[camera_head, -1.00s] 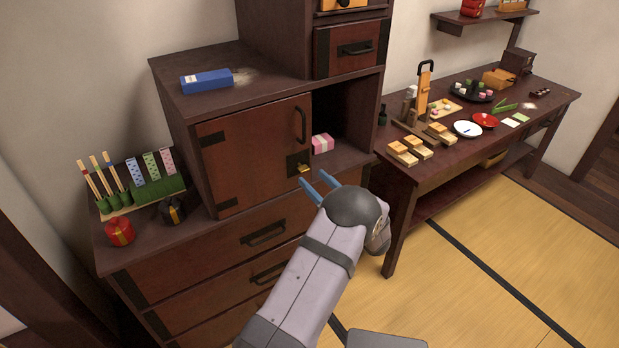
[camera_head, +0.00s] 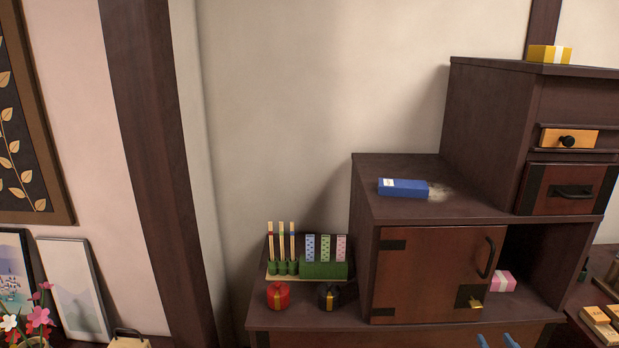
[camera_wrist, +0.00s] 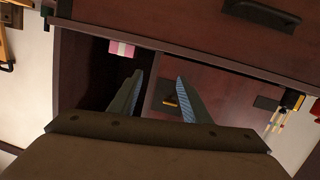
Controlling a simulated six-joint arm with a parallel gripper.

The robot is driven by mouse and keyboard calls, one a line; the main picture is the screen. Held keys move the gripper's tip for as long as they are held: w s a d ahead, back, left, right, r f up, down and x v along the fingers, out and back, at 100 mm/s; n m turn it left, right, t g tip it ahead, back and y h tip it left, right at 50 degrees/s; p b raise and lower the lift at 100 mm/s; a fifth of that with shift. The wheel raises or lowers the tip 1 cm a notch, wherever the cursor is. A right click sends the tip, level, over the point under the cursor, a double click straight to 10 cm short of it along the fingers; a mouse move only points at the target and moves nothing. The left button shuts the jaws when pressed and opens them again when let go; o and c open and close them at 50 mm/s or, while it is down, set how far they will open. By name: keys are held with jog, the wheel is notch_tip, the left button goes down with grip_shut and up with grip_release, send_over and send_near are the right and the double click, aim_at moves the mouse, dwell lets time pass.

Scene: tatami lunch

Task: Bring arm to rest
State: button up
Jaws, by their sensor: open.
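My gripper (camera_wrist: 157,95) is open and empty in the wrist view, its two fingers apart in front of the cabinet. In the head view only the blue fingertips (camera_head: 497,341) show at the bottom edge; the rest of my arm is out of frame. The cabinet's sliding door (camera_head: 432,270) with its brass latch (camera_head: 476,304) is close above the fingertips in the head view. A pink box (camera_head: 503,281) sits in the open compartment to the right of the door. It also shows in the wrist view (camera_wrist: 122,49).
A blue box (camera_head: 403,188) lies on the cabinet top. Chopsticks and patterned pieces stand in a green-based rack (camera_head: 323,270) at left, behind a red round container (camera_head: 278,296) and a black one (camera_head: 328,296). A yellow box (camera_head: 549,54) sits on the highest top.

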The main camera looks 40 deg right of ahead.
jog(key=s+a+f+m+g+y, duration=0.2)
jog(key=s+f+g, duration=0.2)
jog(key=s+f, duration=0.25)
jog(key=s+a+f+m+g+y, duration=0.25)
jog(key=s+f+g, duration=0.2)
jog(key=f, duration=0.35)
jog(key=s+a+f+m+g+y, duration=0.1)
jog(key=a+f+y, duration=0.2)
jog(key=a, duration=0.7)
jog(key=s+a+f+m+g+y, duration=0.2)
jog(key=a+f+y, duration=0.15)
jog(key=a, duration=0.65)
jog(key=w+a+r+n+t+p, duration=0.1)
jog(key=w+a+r+n+p, duration=0.2)
jog(key=w+a+r+n, duration=0.5)
jog(key=w+a+r+n+y+p, duration=0.1)
jog(key=w+a+r+n+p, duration=0.3)
jog(key=w+a+r, duration=1.7)
jog(key=w+a+n, duration=0.4)
jog(key=w+a, duration=0.3)
jog(key=w, duration=0.1)
jog(key=shift+w+r+n+t, duration=0.15)
jog(key=shift+r+n+t, duration=0.05)
jog(key=shift+n+t, duration=0.15)
